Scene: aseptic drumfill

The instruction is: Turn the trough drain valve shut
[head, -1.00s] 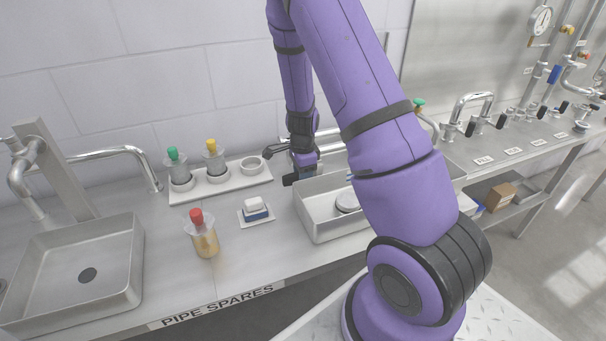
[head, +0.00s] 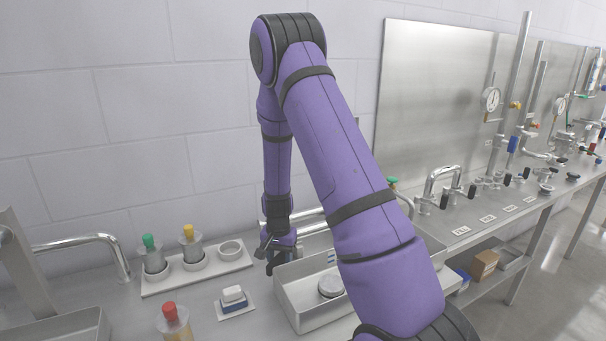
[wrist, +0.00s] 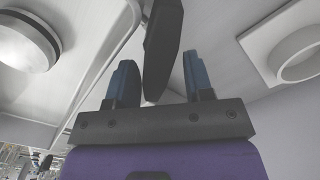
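The steel trough (head: 291,303) stands on the bench right of centre, partly hidden by my arm. My gripper (head: 273,259) points down at the trough's left end. In the wrist view, a dark lever (wrist: 163,45), apparently the drain valve's handle, lies between the two blue-padded fingers of my gripper (wrist: 160,82). The fingers are open, with a visible gap on each side of the lever. The valve body is not clearly visible in either view.
A white rack (head: 210,272) with green- and yellow-capped bottles and an empty ring stands left of my gripper. A red-capped bottle (head: 173,322) and a blue-and-white block (head: 234,298) are in front. A round metal disc (head: 331,286) lies in the trough.

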